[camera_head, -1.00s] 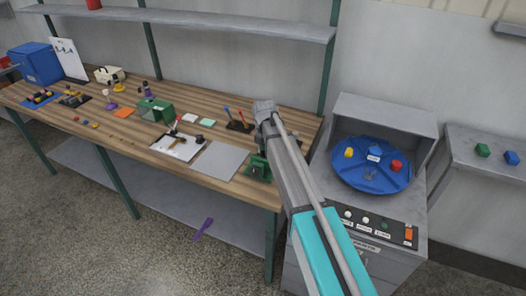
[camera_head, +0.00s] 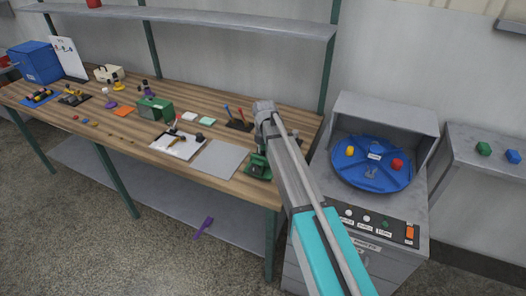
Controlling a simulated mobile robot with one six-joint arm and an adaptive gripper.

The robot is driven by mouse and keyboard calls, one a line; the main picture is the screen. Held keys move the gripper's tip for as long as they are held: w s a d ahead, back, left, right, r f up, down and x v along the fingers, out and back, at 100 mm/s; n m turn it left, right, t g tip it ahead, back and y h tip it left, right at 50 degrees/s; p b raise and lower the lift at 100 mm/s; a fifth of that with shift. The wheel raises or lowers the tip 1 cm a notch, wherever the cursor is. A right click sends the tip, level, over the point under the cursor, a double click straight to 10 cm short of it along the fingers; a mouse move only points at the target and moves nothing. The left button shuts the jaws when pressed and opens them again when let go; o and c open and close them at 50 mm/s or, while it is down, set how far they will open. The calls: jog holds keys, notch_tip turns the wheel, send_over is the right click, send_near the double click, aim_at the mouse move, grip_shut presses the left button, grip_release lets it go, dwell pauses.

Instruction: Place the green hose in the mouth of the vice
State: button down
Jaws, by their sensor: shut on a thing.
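A green vice (camera_head: 257,167) stands at the front right corner of the wooden workbench, partly covered by my arm. I cannot make out its mouth. I cannot pick out the green hose. My arm reaches up across the bench's right end, and its far joint (camera_head: 264,107) is in front of the bench's back right part. My gripper and anything in it are hidden behind the arm.
A grey plate (camera_head: 218,159) lies left of the vice on the workbench (camera_head: 200,182). A green box (camera_head: 154,108) and several small items stand farther left. A grey machine with a blue round tray (camera_head: 347,177) stands right of my arm. A purple strip (camera_head: 204,226) shows below the bench.

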jog(key=shift+f, duration=0.1)
jog(key=shift+c, duration=1.5)
grip_release()
